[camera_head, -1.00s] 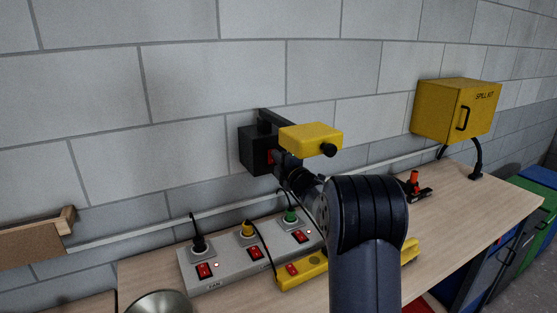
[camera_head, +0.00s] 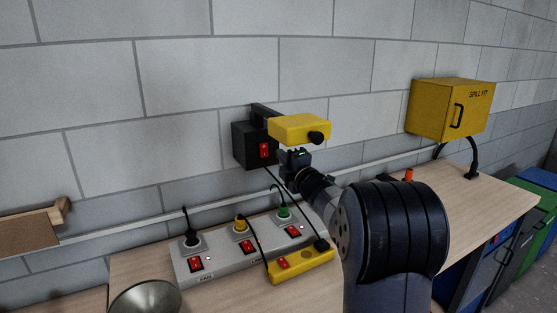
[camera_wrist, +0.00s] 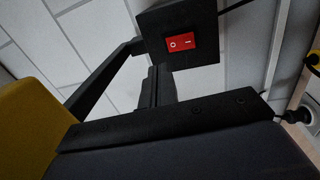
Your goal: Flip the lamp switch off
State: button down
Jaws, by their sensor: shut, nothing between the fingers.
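A black box (camera_head: 241,147) on the wall carries a red rocker switch (camera_head: 263,150). In the wrist view the same switch (camera_wrist: 181,43) shows O and I marks; which side is pressed I cannot tell. On the bench a grey power strip (camera_head: 222,262) has several plugs and red rockers; its labels are too small to read surely, though one looks like FAN. My gripper (camera_head: 286,156) is beside the box, to the right of its switch, beneath a yellow block. In the wrist view my gripper's dark fingers (camera_wrist: 160,82) are shut and empty, below the box.
The yellow block (camera_head: 299,128) hangs from a black wall bracket (camera_head: 263,111), close above my gripper. A shorter yellow strip (camera_head: 300,266) overlaps the bench's middle. A yellow cabinet (camera_head: 435,108) stands at right. A metal bowl-like shade (camera_head: 147,298) is at front left.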

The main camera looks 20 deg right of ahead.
jog(key=shift+r+b+v, duration=0.2)
jog(key=shift+v, duration=0.65)
jog(key=shift+r+b+v, duration=0.2)
jog(key=shift+v, duration=0.7)
jog(key=shift+r+b+v, duration=0.2)
jog(key=shift+v, duration=0.65)
